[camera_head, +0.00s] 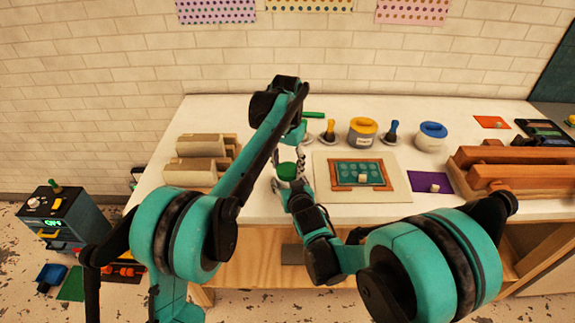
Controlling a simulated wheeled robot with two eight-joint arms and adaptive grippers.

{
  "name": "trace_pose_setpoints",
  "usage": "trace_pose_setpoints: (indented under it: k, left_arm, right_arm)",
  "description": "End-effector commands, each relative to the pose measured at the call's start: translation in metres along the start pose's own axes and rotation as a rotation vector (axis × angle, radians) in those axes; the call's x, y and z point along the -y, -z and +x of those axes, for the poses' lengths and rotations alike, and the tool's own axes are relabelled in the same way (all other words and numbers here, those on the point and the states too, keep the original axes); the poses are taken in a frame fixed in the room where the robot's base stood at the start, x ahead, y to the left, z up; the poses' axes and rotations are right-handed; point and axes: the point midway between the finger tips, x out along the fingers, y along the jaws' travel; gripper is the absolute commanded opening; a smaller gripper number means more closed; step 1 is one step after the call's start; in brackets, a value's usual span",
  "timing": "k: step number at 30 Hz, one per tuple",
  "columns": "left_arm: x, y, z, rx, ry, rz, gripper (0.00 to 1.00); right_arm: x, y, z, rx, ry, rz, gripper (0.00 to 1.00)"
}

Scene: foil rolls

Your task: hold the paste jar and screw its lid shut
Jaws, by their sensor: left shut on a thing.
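The paste jar (287,172) shows as a small round shape with a green top, near the front edge of the white table. Its lower body is mostly hidden, and I cannot tell how tightly its lid sits. My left gripper (299,159) reaches down from behind and is shut on the jar at its far right side. My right gripper (285,190) is low at the jar's front side, close to it. Its fingertips are too small and covered to tell whether it is open or touching the jar.
A beige board with a green framed panel (340,163) lies to the right. Behind stand a yellow-topped pot (362,131), a blue-topped pot (432,137) and two brushes. Beige blocks (190,173) are at left. Brown rolls (520,155) fill the right side.

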Motion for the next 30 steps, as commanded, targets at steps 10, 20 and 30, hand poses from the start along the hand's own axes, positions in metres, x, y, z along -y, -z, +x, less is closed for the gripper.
trace_pose_setpoints:
  k: [10, 20, 30]
  left_arm:
    - [0.000, 0.000, 0.001, 0.000, -0.001, 0.340, 0.60]
    - [0.000, 0.000, 0.001, 0.000, -0.001, 0.338, 0.78]
    - [0.000, 0.000, -0.035, 0.000, -0.001, 0.338, 0.78]
  right_arm:
    - [0.000, 0.000, 0.000, 0.000, 0.000, -0.001, 0.00]
    - [0.000, 0.000, 0.000, 0.001, 0.000, -0.001, 0.00]
    - [0.000, 0.000, 0.000, 0.001, -0.001, -0.001, 0.00]
